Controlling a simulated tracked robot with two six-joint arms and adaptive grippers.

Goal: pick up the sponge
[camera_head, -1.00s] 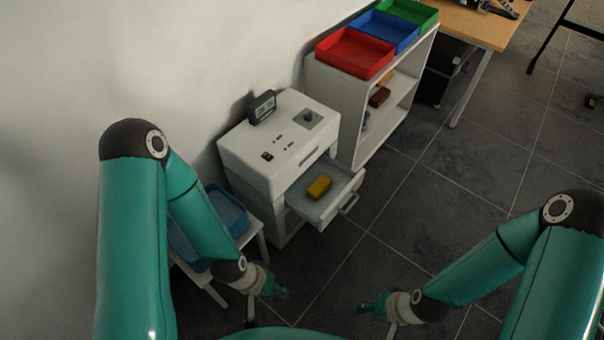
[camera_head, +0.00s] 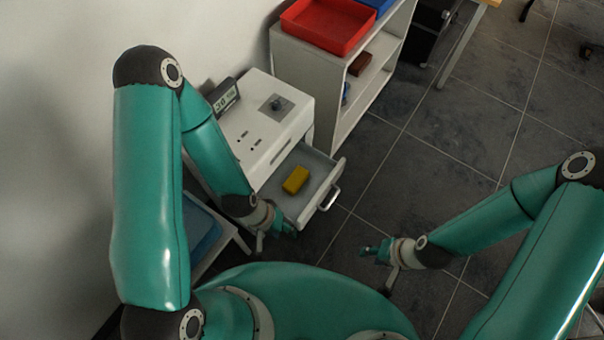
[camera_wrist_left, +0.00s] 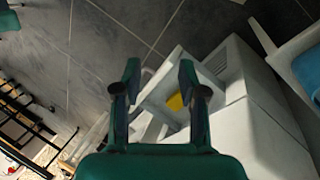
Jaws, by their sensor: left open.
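The yellow sponge (camera_head: 295,180) lies in the open drawer (camera_head: 311,206) of the white cabinet. In the left wrist view the sponge (camera_wrist_left: 175,102) shows between and beyond my open left fingers, partly hidden. My left gripper (camera_head: 286,229) is just in front of the drawer's near left side, apart from the sponge and empty. It also shows large in the left wrist view (camera_wrist_left: 158,75). My right gripper (camera_head: 371,251) is to the right of the drawer, over the floor; it is too small to tell its opening.
A display device (camera_head: 225,97) stands on the cabinet (camera_head: 262,120). A white shelf (camera_head: 336,75) with a red tray (camera_head: 328,27) and a blue tray (camera_head: 369,3) stands behind. A blue bin (camera_head: 200,231) on a low stand is at the left.

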